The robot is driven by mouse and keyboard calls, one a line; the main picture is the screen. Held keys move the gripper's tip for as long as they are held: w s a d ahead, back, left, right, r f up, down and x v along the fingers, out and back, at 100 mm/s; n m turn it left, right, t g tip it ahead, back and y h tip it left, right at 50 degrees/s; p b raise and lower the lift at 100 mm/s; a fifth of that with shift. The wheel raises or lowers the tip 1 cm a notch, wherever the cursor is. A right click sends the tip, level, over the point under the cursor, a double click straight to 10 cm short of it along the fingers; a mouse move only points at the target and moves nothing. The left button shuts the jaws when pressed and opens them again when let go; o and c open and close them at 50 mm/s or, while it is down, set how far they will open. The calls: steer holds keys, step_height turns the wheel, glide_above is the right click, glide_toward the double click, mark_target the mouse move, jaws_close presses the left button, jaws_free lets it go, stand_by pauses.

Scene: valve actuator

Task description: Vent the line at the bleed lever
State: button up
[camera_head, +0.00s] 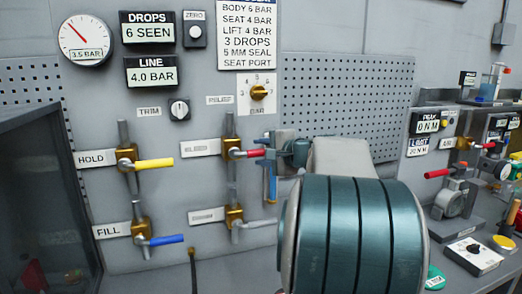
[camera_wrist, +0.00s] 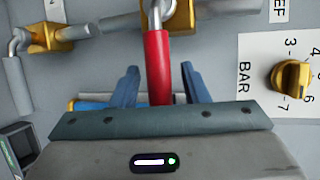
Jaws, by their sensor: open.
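A red lever (camera_head: 247,153) points right from a brass valve (camera_head: 231,148) on the wall panel. The label to its left is too blurred to read, so I cannot confirm it is the bleed lever. My gripper (camera_head: 270,160) is at the lever's outer end, partly hidden behind my arm. In the wrist view the red lever (camera_wrist: 157,65) runs between the two blue fingers of my open gripper (camera_wrist: 160,82), with gaps on both sides. The line display (camera_head: 151,73) reads 4.0 BAR.
A yellow lever (camera_head: 154,163) is by HOLD and a blue lever (camera_head: 165,239) by FILL. A grey lever (camera_head: 259,224) is below the red one. A brass knob (camera_head: 259,93) is above right. A dark screen (camera_head: 45,190) stands left. A cluttered bench (camera_head: 465,262) is right.

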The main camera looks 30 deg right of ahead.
steer(key=shift+w+f, duration=0.1)
steer(key=shift+w, duration=0.25)
jaws_close()
